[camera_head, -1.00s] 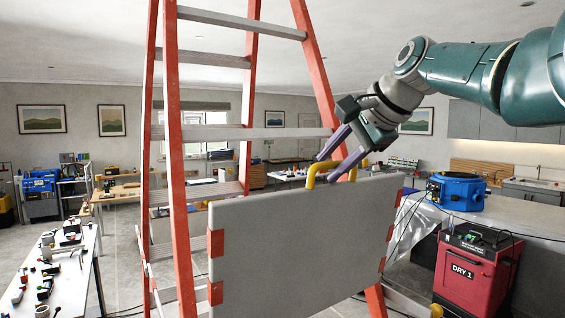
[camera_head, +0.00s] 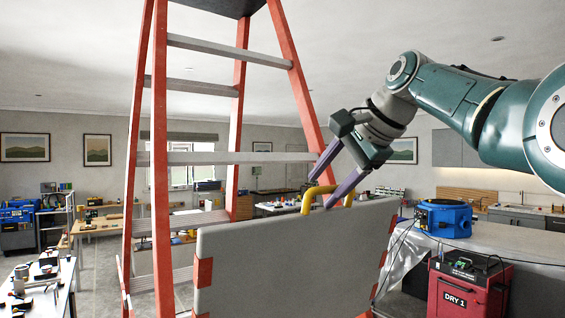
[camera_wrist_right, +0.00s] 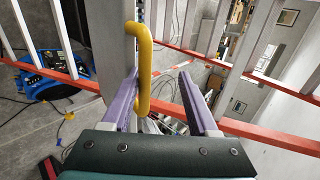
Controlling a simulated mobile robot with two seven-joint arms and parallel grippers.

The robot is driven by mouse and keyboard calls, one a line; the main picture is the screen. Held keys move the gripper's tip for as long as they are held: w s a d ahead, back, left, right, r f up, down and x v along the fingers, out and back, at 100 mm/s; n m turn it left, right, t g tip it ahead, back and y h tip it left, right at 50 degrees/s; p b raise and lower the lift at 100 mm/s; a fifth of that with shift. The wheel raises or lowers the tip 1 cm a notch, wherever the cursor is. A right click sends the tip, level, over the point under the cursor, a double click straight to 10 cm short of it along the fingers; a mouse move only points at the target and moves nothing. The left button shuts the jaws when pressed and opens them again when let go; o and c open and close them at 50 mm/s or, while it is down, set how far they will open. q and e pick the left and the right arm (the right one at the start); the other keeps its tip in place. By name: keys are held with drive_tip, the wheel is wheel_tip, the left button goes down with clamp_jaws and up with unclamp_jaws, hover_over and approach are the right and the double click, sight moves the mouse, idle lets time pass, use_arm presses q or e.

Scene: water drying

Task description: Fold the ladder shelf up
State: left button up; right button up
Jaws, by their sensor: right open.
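The ladder shelf is a flat grey panel (camera_head: 290,260) with red corner brackets. It stands out from the orange-red stepladder (camera_head: 160,150) at a steep tilt. A yellow handle (camera_head: 308,202) sits on the panel's upper edge; it also shows in the right wrist view (camera_wrist_right: 143,65). My right gripper (camera_head: 320,192) is open at the handle, its purple fingers pointing down and left. In the right wrist view the handle lies between the open fingers (camera_wrist_right: 158,95), close to the left finger; contact cannot be told. My left gripper is not in view.
A blue machine (camera_head: 443,218) stands on a covered bench at the right, above a red dryer marked DRY 1 (camera_head: 460,290). A white table with tools (camera_head: 45,290) is at the lower left. Workbenches line the back. Cables lie on the floor in the wrist view.

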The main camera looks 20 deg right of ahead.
drive_tip(key=b+v, duration=0.5)
drive_tip(key=v, duration=0.3)
drive_tip(key=shift+r, duration=0.55)
drive_tip(key=shift+w, duration=0.1)
